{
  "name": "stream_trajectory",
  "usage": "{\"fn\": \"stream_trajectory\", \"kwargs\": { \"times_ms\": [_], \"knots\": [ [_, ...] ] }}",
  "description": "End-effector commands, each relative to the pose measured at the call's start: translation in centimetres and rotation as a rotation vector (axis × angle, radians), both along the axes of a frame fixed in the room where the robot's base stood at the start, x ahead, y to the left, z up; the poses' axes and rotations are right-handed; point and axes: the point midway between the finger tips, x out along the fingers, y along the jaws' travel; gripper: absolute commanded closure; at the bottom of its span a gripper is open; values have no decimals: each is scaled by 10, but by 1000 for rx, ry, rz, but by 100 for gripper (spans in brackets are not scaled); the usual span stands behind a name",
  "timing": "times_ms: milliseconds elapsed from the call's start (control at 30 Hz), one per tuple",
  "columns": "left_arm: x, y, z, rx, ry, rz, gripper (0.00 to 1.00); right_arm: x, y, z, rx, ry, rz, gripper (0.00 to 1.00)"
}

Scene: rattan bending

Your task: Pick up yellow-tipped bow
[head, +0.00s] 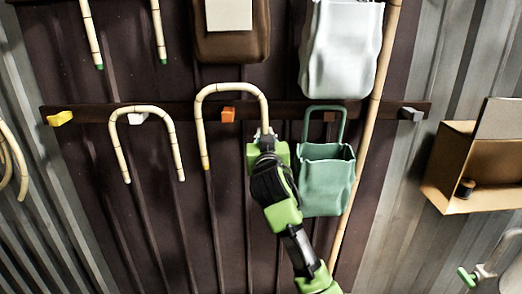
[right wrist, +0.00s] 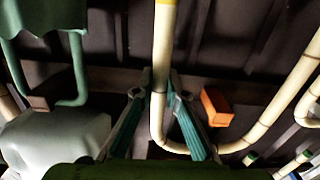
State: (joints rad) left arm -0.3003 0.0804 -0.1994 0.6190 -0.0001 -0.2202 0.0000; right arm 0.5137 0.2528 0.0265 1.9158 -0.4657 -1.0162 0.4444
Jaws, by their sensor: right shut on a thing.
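The yellow-tipped bow (head: 230,86) is a pale, jointed rattan arch with a yellow tip at its left leg's lower end in the head view. Its bend shows above the orange peg (head: 228,114), with a gap between them in the picture. My right gripper (head: 264,133) is shut on the bow's right leg. In the right wrist view both fingers (right wrist: 160,88) press the leg (right wrist: 163,45) from either side, and a yellow band shows at the top edge. The orange peg also shows there (right wrist: 216,106), inside the bend. My left gripper is not in view.
A green bag (head: 325,178) hangs close right of my right gripper. Another rattan bow (head: 143,108) hangs left on a white peg. A cardboard box (head: 470,167) is at the right.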

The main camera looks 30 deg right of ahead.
Motion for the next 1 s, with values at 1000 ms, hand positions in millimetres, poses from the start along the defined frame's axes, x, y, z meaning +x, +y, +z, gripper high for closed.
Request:
{"fn": "stream_trajectory", "kwargs": {
  "times_ms": [1000],
  "knots": [
    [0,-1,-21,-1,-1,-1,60,-107,27,65,0,-1,1,100]
  ]
}}
